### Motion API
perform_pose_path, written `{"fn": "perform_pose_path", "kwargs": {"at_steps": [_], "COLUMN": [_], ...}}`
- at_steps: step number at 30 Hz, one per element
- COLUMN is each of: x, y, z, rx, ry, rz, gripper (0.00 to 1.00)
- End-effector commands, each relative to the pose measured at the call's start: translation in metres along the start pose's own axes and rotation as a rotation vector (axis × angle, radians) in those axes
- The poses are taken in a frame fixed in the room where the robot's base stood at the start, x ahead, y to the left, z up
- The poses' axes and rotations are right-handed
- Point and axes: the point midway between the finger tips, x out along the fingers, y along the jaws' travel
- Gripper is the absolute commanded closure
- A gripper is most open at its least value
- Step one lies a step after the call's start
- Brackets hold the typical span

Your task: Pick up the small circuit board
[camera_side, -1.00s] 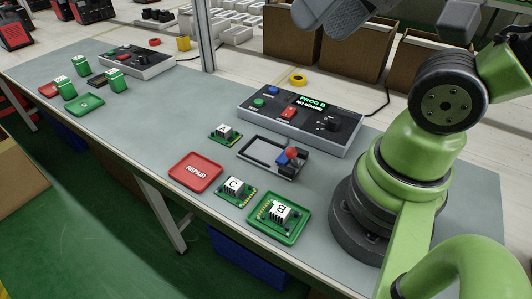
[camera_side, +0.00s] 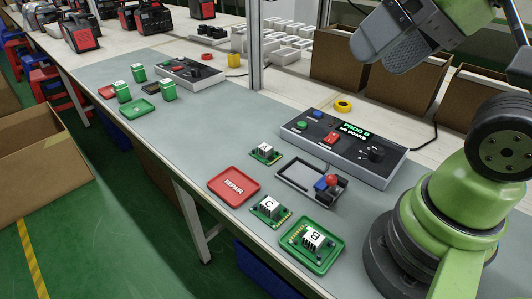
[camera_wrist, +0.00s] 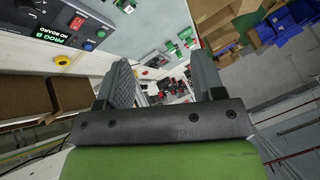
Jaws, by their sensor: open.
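Three green circuit boards with white-topped blocks show in the side view. The smallest-looking board (camera_side: 266,153), its letter hard to read, lies on the grey mat left of the black fixture (camera_side: 293,188). A board marked C (camera_side: 270,208) lies nearer the front edge. A board marked B (camera_side: 312,241) lies in a green tray (camera_side: 325,263). My gripper (camera_side: 385,45) is raised at the top right, well above and away from the boards. In the wrist view my gripper (camera_wrist: 162,75) is open, with nothing between its fingers.
A grey control box (camera_side: 343,145) reading "PROG B NO BOARD" stands behind the fixture. A red REPAIR tray (camera_side: 234,186) lies left of the boards. A second station with green boards and a tray (camera_side: 138,109) is farther left. Cardboard bins (camera_side: 400,85) line the back. Bare mat lies between stations.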

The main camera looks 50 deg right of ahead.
Motion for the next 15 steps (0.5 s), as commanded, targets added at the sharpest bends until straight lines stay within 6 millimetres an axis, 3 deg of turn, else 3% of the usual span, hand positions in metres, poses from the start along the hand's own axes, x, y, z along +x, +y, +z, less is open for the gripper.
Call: {"fn": "perform_pose_path", "kwargs": {"at_steps": [8, 11, 15], "x": [0.001, 0.005, 0.022], "y": [-0.001, -0.003, -0.007], "z": [-0.002, -0.013, -0.043], "rx": [-0.003, -0.014, -0.052], "ry": [-0.004, -0.026, -0.091], "rz": [0.003, 0.021, 0.07], "gripper": [0.38, 0.38, 0.38]}}
